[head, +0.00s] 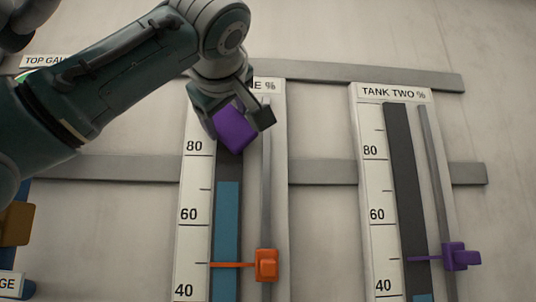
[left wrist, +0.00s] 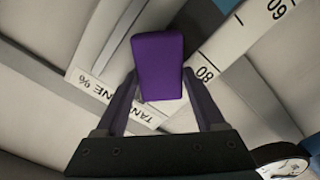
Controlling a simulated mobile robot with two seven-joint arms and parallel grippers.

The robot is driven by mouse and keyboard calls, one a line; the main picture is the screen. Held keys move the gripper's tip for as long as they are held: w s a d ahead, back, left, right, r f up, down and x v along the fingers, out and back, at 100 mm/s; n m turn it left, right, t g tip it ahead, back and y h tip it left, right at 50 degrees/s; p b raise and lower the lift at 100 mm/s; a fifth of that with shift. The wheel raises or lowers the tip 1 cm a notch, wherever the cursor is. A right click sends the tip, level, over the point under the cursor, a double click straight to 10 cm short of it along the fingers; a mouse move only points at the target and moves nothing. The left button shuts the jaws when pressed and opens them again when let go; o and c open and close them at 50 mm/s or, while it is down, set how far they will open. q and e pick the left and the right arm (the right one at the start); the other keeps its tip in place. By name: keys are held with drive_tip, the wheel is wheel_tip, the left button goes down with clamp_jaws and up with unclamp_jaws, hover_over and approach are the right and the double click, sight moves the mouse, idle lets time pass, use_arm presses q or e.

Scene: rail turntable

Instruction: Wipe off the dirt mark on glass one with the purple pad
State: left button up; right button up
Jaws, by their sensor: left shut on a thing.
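My left gripper (head: 238,118) is shut on the purple pad (head: 235,131), in front of the upper part of the tank one gauge. The left wrist view also shows the pad (left wrist: 158,62) between the two fingers. Glass one (head: 227,220) is the tall tube of that gauge, dark above and blue below. The pad and gripper cover its top end near the 80 mark. I cannot tell whether the pad touches the glass. No dirt mark shows; the covered part of the glass is hidden. My right gripper is not in view.
An orange pointer (head: 266,265) sits on the tank one gauge's slide rod. The tank two gauge (head: 406,180) with a purple pointer (head: 460,257) stands to the right. Grey rails (head: 325,170) cross the wall. The wall between the gauges is otherwise clear.

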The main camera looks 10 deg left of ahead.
use_arm(q)
drive_tip(key=shift+r+p, duration=0.6)
drive_tip(key=shift+r, duration=0.95)
wheel_tip(320, 180, down, 4)
drive_tip(key=b, duration=0.5)
drive_tip(key=shift+s+r+b, duration=0.1)
drive_tip(key=shift+b, duration=0.3)
wheel_tip(320, 180, down, 6)
drive_tip(key=b, duration=0.6)
drive_tip(key=shift+f, duration=0.2)
drive_tip(key=shift+r+p, duration=1.2)
drive_tip(key=shift+r, duration=0.65)
drive_tip(key=shift+a+r+p, duration=0.1)
drive_tip(key=shift+r+p, duration=1.4)
drive_tip(key=shift+r, duration=0.2)
wheel_tip(320, 180, up, 6)
drive_tip(key=p, duration=0.5)
hover_over(226, 139)
drive_tip(key=s, duration=0.1)
drive_tip(key=shift+s, duration=0.15)
